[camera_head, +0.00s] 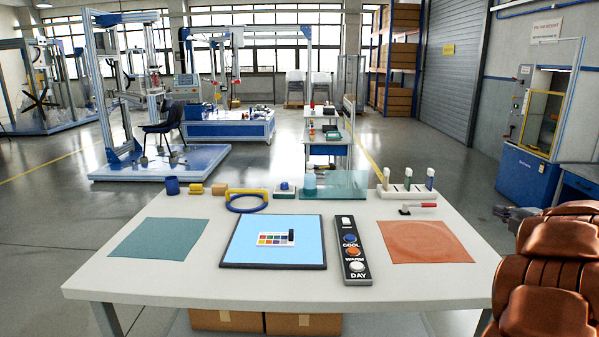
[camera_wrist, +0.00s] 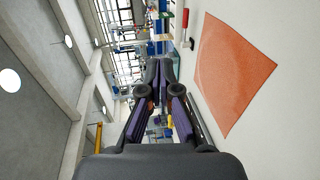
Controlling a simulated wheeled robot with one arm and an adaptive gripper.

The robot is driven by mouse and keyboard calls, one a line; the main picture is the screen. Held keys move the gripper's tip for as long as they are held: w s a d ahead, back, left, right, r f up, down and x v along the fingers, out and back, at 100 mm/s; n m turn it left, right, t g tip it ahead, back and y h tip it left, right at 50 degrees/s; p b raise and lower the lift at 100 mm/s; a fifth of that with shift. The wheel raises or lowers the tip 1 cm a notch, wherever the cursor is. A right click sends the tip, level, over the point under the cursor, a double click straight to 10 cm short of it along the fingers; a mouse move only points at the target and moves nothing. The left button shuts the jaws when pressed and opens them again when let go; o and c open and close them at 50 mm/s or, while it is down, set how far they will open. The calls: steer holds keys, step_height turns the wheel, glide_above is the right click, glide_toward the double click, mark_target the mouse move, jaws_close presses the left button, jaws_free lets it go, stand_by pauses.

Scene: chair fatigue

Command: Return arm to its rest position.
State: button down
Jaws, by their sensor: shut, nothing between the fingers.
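My gripper (camera_wrist: 159,70) shows in the wrist view with its dark fingers drawn together and nothing between them. The wrist view is turned sideways, with the white table (camera_wrist: 222,150) and its orange mat (camera_wrist: 230,75) to the right of the fingers. In the head view my copper-coloured arm fills the lower right corner, beside the right end of the table (camera_head: 430,285). A dark grey part of it, seemingly the gripper, shows just past the table's right edge, partly hidden by the arm. The fingers are apart from the mat.
On the table are a teal mat (camera_head: 160,238), a light blue panel (camera_head: 250,252) with colour swatches, a black button strip (camera_head: 352,255), the orange mat (camera_head: 425,242) and a red-handled tool (camera_head: 420,206). A vial rack (camera_head: 408,190) stands at the back. Floor right of the table looks clear.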

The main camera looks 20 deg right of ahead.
steer(key=a+r+m+g+h, duration=0.2)
steer(key=a+m+g+h, duration=0.35)
steer(key=a+m, duration=0.35)
steer(key=s+a+f+m+g+y, duration=0.25)
steer(key=s+a+f, duration=0.3)
steer(key=a, duration=0.55)
steer(key=s+a+f+m+g+y, duration=0.2)
steer(key=s+a+f+m+g, duration=0.25)
steer(key=a+f, duration=0.4)
steer(key=s+a+f+n+g+y, duration=0.1)
steer(key=s+a+f+g+y, duration=0.15)
steer(key=s+a, duration=0.85)
steer(key=s+a+f+g+y, duration=0.2)
steer(key=s+a+g+y, duration=0.1)
steer(key=s+a, duration=0.75)
steer(key=w+a+f+b, duration=0.2)
steer(key=w+f+b, duration=0.2)
steer(key=f+b, duration=0.65)
step_height(320, 180, up, 24)
steer(key=s+t+p, duration=0.1)
steer(key=p, duration=2.2)
steer(key=shift+s+d+r, duration=0.15)
steer(key=shift+s+r, duration=0.05)
steer(key=shift+s, duration=0.2)
